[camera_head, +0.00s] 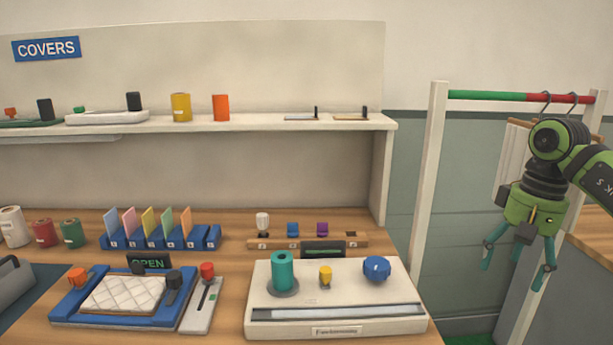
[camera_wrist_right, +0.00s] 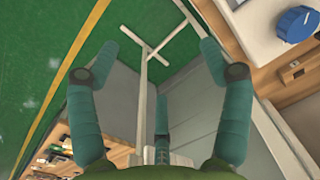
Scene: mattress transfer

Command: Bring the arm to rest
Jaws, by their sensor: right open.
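My right gripper (camera_head: 517,268) hangs at the right side of the head view, in front of the clothes rail and clear of the table. Its teal fingers are spread and point down. In the right wrist view the open fingers (camera_wrist_right: 160,95) frame the green floor and a white rail foot, with nothing between them. My right arm comes in from the right edge. My left gripper does not show.
The wooden table (camera_head: 230,290) holds a white machine (camera_head: 335,326), a blue tray (camera_head: 62,312) with a quilted white pad (camera_head: 122,294), and a card rack (camera_head: 160,240). The rail frame (camera_head: 430,190) stands close to my right gripper. A shelf (camera_head: 250,123) runs behind.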

